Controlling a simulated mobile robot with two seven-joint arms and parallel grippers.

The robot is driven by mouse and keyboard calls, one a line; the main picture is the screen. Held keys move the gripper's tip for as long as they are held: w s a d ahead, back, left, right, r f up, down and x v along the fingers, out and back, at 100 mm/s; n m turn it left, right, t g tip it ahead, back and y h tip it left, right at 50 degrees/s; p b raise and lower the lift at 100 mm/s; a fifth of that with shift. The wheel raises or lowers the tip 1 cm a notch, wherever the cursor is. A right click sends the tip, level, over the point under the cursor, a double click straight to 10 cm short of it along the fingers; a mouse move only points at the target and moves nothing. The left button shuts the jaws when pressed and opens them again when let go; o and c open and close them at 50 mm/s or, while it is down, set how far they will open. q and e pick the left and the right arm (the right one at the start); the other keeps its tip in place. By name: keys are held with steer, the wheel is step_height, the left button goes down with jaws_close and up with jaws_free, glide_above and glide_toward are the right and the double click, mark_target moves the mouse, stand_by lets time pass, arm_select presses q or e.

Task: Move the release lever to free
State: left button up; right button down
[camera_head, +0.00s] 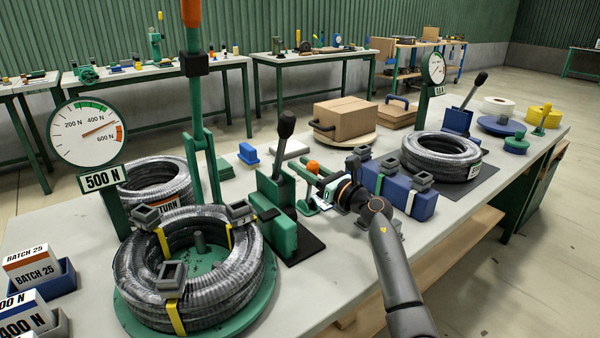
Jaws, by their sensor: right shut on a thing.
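A small green lever with an orange ball knob (312,167) stands near the middle of the bench. My right gripper (326,200) reaches in from the lower right and is at this lever's green part, just right of and below the knob. Its jaws are shut on it, though the exact contact is small and partly hidden. A larger black-knobbed lever (284,150) rises from a green housing to the left, apart from my gripper. I see no readable "free" marking. My left gripper is not in view.
A strapped hose coil (190,270) lies on a green turntable at the front left, beside a tall green post (194,110) and a dial gauge (87,134). Blue blocks (408,198) stand close right of my gripper. Another coil (440,155) and a cardboard box (345,122) are behind.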

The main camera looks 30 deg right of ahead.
steer(key=shift+p+v, duration=0.4)
steer(key=shift+v, duration=0.85)
steer(key=shift+a+v, duration=0.2)
steer(key=shift+v, duration=0.65)
steer(key=shift+a+v, duration=0.2)
steer(key=shift+v, duration=0.65)
steer(key=shift+s, duration=0.2)
steer(key=c, duration=0.7)
jaws_free()
steer(key=shift+s, duration=0.2)
steer(key=shift+o, duration=0.9)
steer(key=shift+w+f, duration=0.1)
steer(key=shift+f, duration=0.05)
